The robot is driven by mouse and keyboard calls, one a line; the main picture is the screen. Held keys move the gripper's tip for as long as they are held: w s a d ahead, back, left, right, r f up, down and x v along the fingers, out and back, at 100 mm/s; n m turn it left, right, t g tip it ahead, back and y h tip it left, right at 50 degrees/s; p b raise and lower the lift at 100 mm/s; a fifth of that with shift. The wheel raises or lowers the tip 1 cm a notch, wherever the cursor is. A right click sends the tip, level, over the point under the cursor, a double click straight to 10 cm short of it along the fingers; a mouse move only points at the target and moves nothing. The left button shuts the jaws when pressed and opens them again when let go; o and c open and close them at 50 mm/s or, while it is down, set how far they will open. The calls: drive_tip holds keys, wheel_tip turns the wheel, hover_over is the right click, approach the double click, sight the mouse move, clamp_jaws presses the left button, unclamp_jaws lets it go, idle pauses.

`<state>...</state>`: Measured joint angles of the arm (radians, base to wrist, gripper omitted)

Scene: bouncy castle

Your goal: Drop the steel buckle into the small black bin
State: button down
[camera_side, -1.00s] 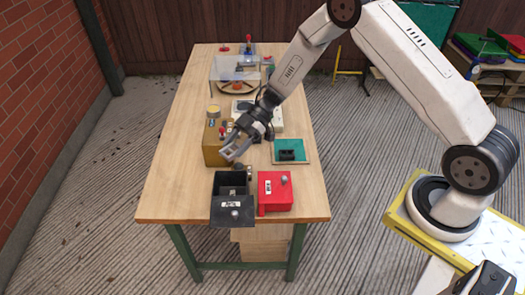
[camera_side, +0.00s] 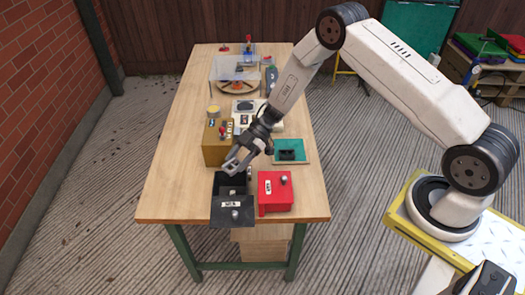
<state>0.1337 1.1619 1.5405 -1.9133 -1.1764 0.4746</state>
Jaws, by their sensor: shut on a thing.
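The small black bin (camera_side: 220,207) stands at the front of the table with its lid folded open toward the front edge. My gripper (camera_side: 231,168) is over the back part of the bin, with its fingers pointing down and to the left. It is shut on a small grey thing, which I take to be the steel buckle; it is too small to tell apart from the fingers. Something light grey shows inside the bin, but I cannot tell what it is.
A red box (camera_side: 275,192) with a knob stands close to the right of the bin. The table's left side is clear.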

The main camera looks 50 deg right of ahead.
unclamp_jaws()
drive_tip(key=shift+d, duration=0.1)
drive_tip(key=shift+v, duration=3.85)
drive_tip(key=shift+r, duration=0.1)
